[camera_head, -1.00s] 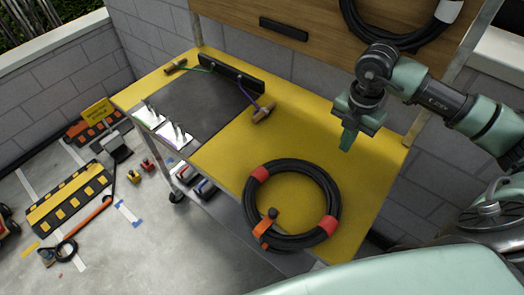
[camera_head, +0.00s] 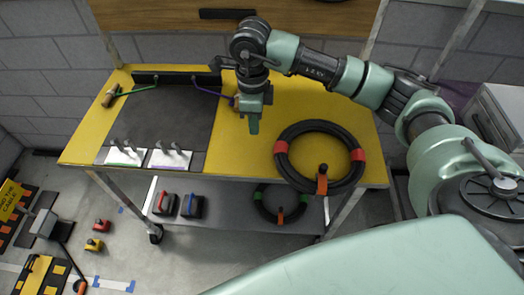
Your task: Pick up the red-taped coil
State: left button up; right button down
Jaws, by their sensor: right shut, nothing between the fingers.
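The red-taped coil (camera_head: 352,179) is a black cable loop lying flat on the right part of the yellow tabletop. It has red tape bands at its left and right and an orange-and-black piece at its front edge. My right gripper (camera_head: 253,125) is shut and empty. It points down over the yellow surface, to the left of the coil and apart from it. My left gripper is not in view.
A second coil with green tape (camera_head: 261,206) lies on the lower shelf. The table (camera_head: 226,156) also holds a dark mat (camera_head: 168,113), white plates with upright pegs (camera_head: 125,156) and hammer-like tools. A wooden panel (camera_head: 300,12) stands behind.

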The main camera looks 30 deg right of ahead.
aim_at(270, 155)
jog(key=f+p, duration=0.1)
jog(key=f, duration=0.4)
jog(key=f+p, duration=0.2)
jog(key=f, duration=0.3)
jog(key=shift+s+d, duration=0.1)
jog(key=shift+d, duration=0.1)
jog(key=shift+s+d+r+p, duration=0.1)
jog(key=shift+s+d+p, duration=0.25)
jog(key=shift+d, duration=0.25)
jog(key=shift+s+d+p, duration=0.25)
jog(key=shift+d+p, duration=0.2)
jog(key=shift+d, duration=0.15)
jog(key=shift+s+d, duration=0.4)
jog(key=shift+d, duration=0.15)
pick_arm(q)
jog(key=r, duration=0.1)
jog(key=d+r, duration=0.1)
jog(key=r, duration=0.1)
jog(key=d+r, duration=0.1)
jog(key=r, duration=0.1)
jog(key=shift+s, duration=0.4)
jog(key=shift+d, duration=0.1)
